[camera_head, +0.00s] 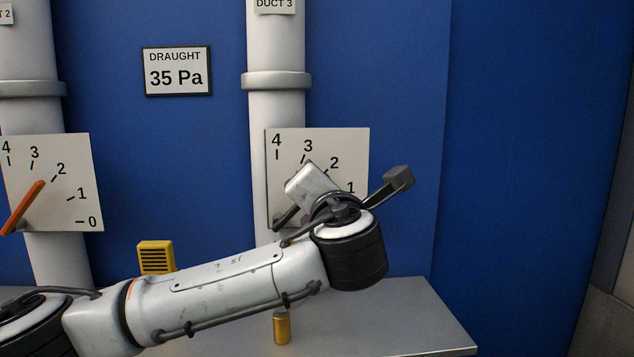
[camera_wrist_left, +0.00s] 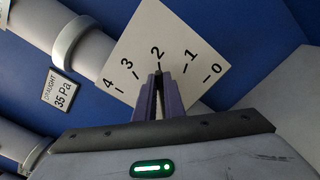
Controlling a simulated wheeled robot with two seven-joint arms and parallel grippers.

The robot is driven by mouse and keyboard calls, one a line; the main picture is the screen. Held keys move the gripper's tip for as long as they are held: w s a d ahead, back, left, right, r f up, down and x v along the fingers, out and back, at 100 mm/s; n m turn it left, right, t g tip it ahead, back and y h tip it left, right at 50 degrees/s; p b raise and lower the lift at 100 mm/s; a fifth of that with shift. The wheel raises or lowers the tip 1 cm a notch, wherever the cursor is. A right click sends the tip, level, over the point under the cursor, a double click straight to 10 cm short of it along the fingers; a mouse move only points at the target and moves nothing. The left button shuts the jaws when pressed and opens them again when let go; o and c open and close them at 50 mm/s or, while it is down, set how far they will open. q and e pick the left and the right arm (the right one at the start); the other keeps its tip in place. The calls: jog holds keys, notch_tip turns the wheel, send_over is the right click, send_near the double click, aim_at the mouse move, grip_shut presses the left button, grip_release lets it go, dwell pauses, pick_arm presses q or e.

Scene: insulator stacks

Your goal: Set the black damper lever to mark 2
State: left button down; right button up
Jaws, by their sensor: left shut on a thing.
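The black damper lever (camera_head: 287,216) is on the white dial plate (camera_head: 357,147) of duct 3, marked 0 to 4. In the head view only its lower part shows, slanting up to the right; my left wrist hides the rest. In the left wrist view, the dark lever (camera_wrist_left: 159,88) lies between the two purple fingers of my left gripper (camera_wrist_left: 158,82), which is shut on it. There the lever lines up with mark 2 (camera_wrist_left: 158,53) on the plate. My right gripper is in neither view.
An orange lever (camera_head: 24,206) on another dial stands at the left, between marks 2 and 3. A sign (camera_head: 177,71) reads draught 35 Pa. A yellow box (camera_head: 156,257) and a brass cylinder (camera_head: 282,328) stand by my left arm on the grey bench (camera_head: 400,315).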

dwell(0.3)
pick_arm(q)
jog(key=c, duration=1.8)
grip_release()
jog(key=shift+c, duration=0.2)
jog(key=s+d+b, duration=0.1)
jog(key=s+b, duration=0.1)
jog(key=s, duration=0.8)
jog(key=shift+s+d, duration=0.15)
